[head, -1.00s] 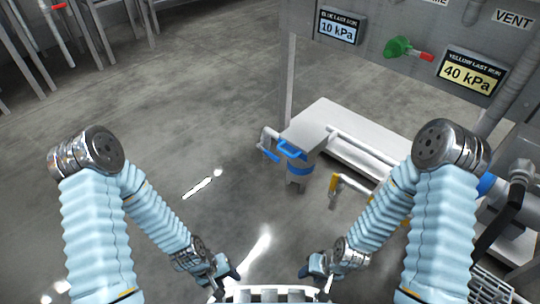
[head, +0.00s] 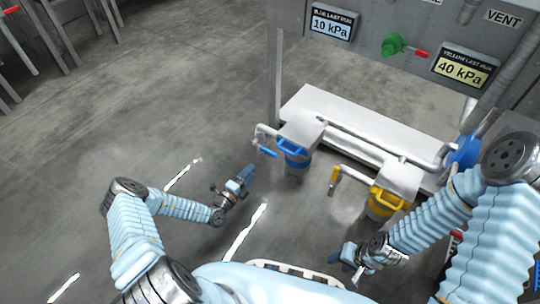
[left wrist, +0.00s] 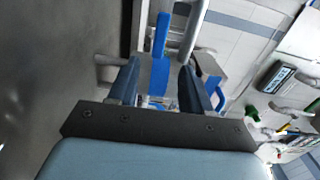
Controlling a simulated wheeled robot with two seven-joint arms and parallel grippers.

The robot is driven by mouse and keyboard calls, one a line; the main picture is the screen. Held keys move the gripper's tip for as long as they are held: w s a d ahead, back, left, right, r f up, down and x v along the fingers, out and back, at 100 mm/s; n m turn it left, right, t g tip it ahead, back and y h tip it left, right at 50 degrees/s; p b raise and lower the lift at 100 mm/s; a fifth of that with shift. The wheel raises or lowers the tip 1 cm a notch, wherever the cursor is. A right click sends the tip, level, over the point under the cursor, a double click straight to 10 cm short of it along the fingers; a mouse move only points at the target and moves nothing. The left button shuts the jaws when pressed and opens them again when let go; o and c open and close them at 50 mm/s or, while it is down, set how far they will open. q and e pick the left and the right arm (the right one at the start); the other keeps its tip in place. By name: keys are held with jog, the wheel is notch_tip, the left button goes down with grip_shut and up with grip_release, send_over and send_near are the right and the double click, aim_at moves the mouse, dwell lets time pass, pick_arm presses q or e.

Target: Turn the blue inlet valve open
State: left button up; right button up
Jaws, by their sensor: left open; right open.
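The blue inlet valve shows as a short blue lever (head: 267,152) on a grey pipe, left of a blue filter housing (head: 297,160). In the left wrist view a long blue bar (left wrist: 160,35) stands upright just beyond my fingers; it looks like the lever. My left gripper (head: 246,174) is open, a little short of the valve and lower left of it. In the left wrist view my left gripper (left wrist: 158,88) has its fingers spread, with more blue seen between them. Whether they touch anything is unclear. My right gripper (head: 343,257) is open, low and apart from the valve.
A yellow housing (head: 384,202) with a yellow lever (head: 334,178) stands to the right. A grey bench (head: 350,115) with pipes lies behind. A panel carries a blue 10 kPa sign (head: 332,23), a yellow 40 kPa sign (head: 463,68) and a green valve (head: 392,44).

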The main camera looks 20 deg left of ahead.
aim_at(268, 153)
pick_arm(q)
jog(key=b+x, duration=0.2)
jog(key=x, duration=0.9)
jog(key=shift+c, duration=0.2)
jog(key=shift+f, duration=0.1)
grip_shut()
